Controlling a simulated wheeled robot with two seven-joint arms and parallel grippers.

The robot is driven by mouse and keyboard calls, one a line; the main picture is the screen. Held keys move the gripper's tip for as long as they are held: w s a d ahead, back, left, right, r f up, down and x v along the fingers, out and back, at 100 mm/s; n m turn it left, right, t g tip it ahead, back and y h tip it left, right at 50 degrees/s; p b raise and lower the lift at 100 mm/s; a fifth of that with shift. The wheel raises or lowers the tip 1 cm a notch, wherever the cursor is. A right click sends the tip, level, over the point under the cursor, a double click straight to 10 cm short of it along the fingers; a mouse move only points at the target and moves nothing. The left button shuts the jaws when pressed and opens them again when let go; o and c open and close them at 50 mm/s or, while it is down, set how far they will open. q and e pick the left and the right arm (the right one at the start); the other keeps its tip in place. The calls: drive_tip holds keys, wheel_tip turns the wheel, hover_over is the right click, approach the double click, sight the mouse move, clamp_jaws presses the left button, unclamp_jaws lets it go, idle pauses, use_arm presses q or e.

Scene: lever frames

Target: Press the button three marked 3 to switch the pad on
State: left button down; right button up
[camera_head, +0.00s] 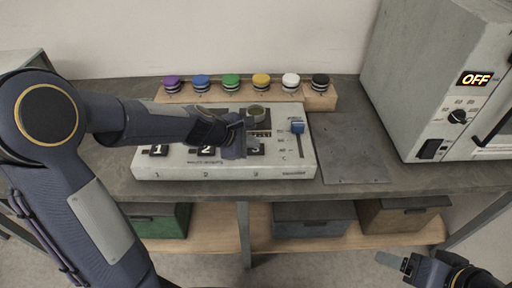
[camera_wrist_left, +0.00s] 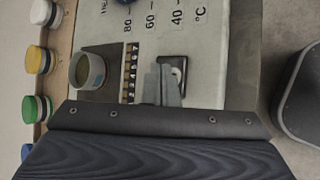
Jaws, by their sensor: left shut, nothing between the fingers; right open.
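A white control panel (camera_head: 222,173) lies on the bench, with black-framed switches marked 1 (camera_head: 159,151), 2 (camera_head: 205,150) and 3 (camera_head: 257,149). My left gripper (camera_head: 240,150) is shut and empty, pointing down at button three from its left side. In the left wrist view its fingers (camera_wrist_left: 163,82) cover part of button three (camera_wrist_left: 180,66). I cannot tell whether they touch it. A grey cylindrical container (camera_head: 257,114) stands on a dark square pad behind the button; the pad also shows in the left wrist view (camera_wrist_left: 98,94). My right gripper (camera_head: 395,262) is open, low at right, far from the panel.
A blue slider (camera_head: 297,127) with a °C scale is at the panel's right. Several coloured round knobs stand on a wooden strip (camera_head: 230,97) behind. An oven reading OFF (camera_head: 410,95) stands at right. A bare grey plate (camera_head: 352,167) lies between it and the panel.

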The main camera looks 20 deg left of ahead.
sight(252, 150)
use_arm(q)
drive_tip(key=shift+f, duration=0.2)
drive_tip(key=shift+r, duration=0.1)
drive_tip(key=shift+r+p, duration=0.6)
drive_tip(key=shift+r, duration=0.05)
wheel_tip(252, 150, up, 6)
drive_tip(key=p, duration=0.6)
idle(0.4)
